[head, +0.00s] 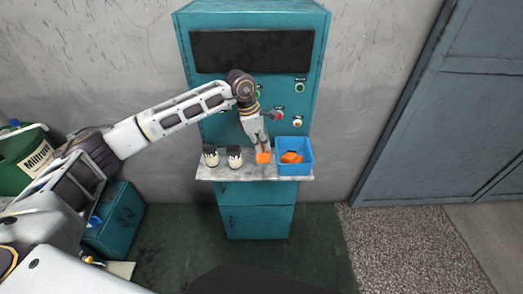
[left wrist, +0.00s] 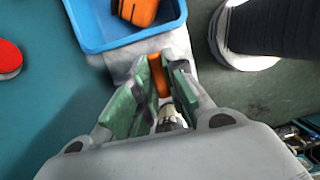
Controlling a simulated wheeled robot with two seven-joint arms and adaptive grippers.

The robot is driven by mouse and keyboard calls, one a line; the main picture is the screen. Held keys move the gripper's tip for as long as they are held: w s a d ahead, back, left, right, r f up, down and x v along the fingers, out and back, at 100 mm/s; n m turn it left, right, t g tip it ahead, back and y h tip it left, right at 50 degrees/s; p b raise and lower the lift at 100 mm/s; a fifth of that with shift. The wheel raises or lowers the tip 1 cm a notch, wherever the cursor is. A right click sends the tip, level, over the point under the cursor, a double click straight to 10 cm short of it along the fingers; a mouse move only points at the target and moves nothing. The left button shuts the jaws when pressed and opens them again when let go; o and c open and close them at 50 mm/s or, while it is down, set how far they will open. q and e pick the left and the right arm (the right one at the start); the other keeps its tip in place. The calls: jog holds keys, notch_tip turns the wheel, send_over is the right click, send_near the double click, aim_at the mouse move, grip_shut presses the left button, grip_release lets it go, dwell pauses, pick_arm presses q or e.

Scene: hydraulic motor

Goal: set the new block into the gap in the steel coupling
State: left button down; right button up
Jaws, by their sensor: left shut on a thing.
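My left gripper (head: 262,152) is shut on an orange block (head: 263,157) over the pale shelf, just left of the blue bin. In the left wrist view the block (left wrist: 158,76) is pinched between the green finger pads of the gripper (left wrist: 155,90), and only its narrow side shows. Two pale and dark cylindrical parts, a left one (head: 210,156) and a right one (head: 234,157), stand on the shelf left of the block. A light metallic part (left wrist: 168,117) shows between the fingers. I cannot make out the coupling's gap. My right gripper is not in view.
The blue bin (head: 306,167), with another orange block (head: 291,157) in it, stands on the right of the narrow shelf (head: 270,178). The teal cabinet (head: 212,115) rises behind, with a red knob (head: 280,115) and buttons above the shelf.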

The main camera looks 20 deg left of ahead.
pick_arm(q)
jog(key=shift+f, duration=0.1)
jog(key=shift+f+p, duration=0.45)
jog(key=shift+f, duration=1.4)
jog(key=shift+f, duration=0.15)
jog(key=c, duration=1.5)
grip_release()
jog(key=shift+o, duration=0.2)
jog(key=shift+r, duration=0.2)
jog(key=shift+a+r, duration=0.1)
jog(key=shift+r, duration=0.25)
jog(key=b+v, duration=0.2)
jog(key=v, duration=0.9)
jog(key=shift+b, duration=0.4)
